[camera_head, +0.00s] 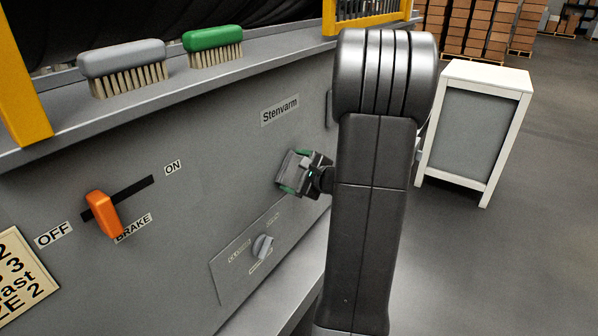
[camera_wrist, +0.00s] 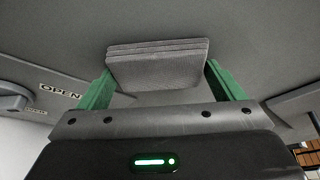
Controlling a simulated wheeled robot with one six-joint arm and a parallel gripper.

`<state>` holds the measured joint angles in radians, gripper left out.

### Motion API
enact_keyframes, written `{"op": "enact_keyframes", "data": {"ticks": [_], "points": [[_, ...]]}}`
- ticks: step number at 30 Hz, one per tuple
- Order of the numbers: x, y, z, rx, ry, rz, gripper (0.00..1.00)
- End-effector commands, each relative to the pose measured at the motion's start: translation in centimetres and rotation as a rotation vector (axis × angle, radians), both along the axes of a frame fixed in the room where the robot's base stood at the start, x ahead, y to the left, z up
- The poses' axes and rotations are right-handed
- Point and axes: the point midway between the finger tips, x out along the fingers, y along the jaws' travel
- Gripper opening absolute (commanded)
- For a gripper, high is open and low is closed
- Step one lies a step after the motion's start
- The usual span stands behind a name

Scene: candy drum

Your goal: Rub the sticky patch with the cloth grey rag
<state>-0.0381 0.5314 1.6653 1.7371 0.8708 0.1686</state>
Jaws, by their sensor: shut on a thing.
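My gripper (camera_head: 295,171) is at the upright grey panel, below the "Stenvarm" label. In the wrist view its two green fingers (camera_wrist: 158,78) are shut on the grey rag (camera_wrist: 157,64). The rag is a folded, layered grey pad held between the fingertips, facing the grey panel surface. In the head view the rag (camera_head: 291,168) shows only as a small grey shape between the green tips. I cannot tell whether it touches the panel. No sticky patch can be made out in either view; the rag and gripper cover part of the panel.
The panel carries an orange lever (camera_head: 103,213) with OFF, ON and BRAKE labels, and a grey knob (camera_head: 263,246) below my gripper. A grey brush (camera_head: 123,58) and a green brush (camera_head: 212,40) stand on the ledge. A white cabinet (camera_head: 474,128) stands right, with open floor around it.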

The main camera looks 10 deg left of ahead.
Motion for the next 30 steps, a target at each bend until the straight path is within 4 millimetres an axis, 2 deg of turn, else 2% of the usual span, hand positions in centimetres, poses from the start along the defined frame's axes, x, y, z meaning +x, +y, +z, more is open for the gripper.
{"op": "enact_keyframes", "data": {"ticks": [8,24,30], "points": [[-0.1,-0.2,0.0,0.001,0.0,0.001,0.7],[-1.8,-5.1,0.0,0.002,0.0,-0.002,0.7],[-2.1,-5.7,0.0,0.001,0.001,0.0,0.7]]}}
